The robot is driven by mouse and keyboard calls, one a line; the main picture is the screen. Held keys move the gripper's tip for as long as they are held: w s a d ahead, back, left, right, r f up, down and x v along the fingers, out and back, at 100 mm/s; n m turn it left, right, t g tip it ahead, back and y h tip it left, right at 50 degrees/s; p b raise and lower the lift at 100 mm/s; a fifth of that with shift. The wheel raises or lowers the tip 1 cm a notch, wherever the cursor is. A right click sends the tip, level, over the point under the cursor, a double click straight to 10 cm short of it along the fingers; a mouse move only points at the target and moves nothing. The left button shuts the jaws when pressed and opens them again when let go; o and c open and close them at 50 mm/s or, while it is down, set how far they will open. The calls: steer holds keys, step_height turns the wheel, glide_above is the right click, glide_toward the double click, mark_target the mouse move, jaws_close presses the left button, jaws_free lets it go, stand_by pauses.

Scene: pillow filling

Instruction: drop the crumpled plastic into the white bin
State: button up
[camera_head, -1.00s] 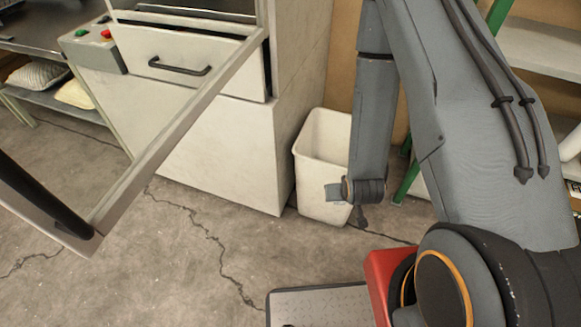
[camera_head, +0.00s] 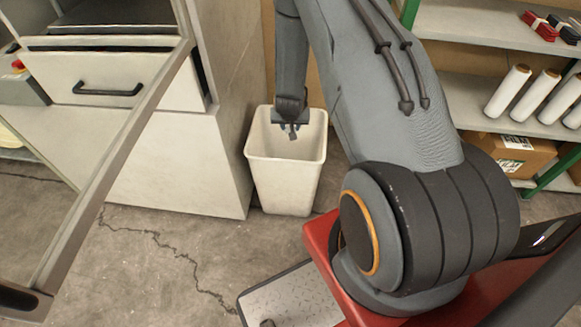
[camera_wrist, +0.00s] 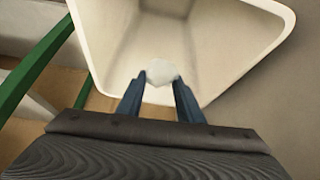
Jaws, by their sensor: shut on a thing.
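The white bin (camera_head: 284,176) stands on the floor against the side of the pale cabinet, and its open mouth fills much of the wrist view (camera_wrist: 230,50). My gripper (camera_head: 291,132) hangs at the bin's mouth in the head view. In the wrist view my gripper (camera_wrist: 160,88) is shut on the crumpled plastic (camera_wrist: 161,73), a small whitish lump between the blue fingertips. The bin's interior shows behind the lump. In the head view I cannot make out the plastic. The bin's bottom is mostly hidden.
The pale cabinet (camera_head: 180,155) with a drawer (camera_head: 110,80) pulled out stands left of the bin. A shelf rack (camera_head: 470,95) with white rolls (camera_head: 508,91) and a cardboard box (camera_head: 507,153) stands to the right. A green post (camera_wrist: 35,68) shows beside the bin.

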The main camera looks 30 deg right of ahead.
steer(key=w+d+r+m, duration=0.1)
steer(key=w+d+r, duration=0.1)
steer(key=w+d, duration=0.15)
step_height(320, 180, down, 6)
steer(key=b, duration=0.3)
steer(key=shift+a+f, duration=0.15)
steer(key=shift+a, duration=0.1)
steer(key=o, duration=1.2)
steer(key=shift+c, duration=0.2)
steer(key=shift+v, duration=3.9)
steer(key=shift+w+a, duration=0.1)
steer(key=shift+a, duration=0.05)
